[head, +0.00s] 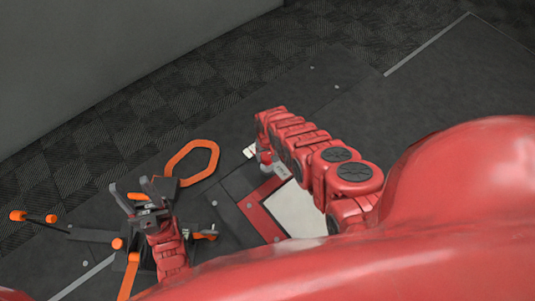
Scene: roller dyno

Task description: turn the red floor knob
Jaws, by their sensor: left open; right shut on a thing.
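My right arm reaches in from the right, and its gripper (265,162) points down at the floor panel's upper left end. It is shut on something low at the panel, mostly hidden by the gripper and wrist. I take it to be the red floor knob, but I cannot make out its shape or how far it is turned. My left gripper (138,197) is open and empty at the lower left, its two dark fingers spread, well apart from the right one.
A red panel with a white plate (297,211) lies beside my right forearm. An orange hexagonal loop (192,160) stands between the grippers. A dark bar with orange ends (34,218) lies far left. A grey wall (90,60) closes the upper left; dark floor is clear at upper right.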

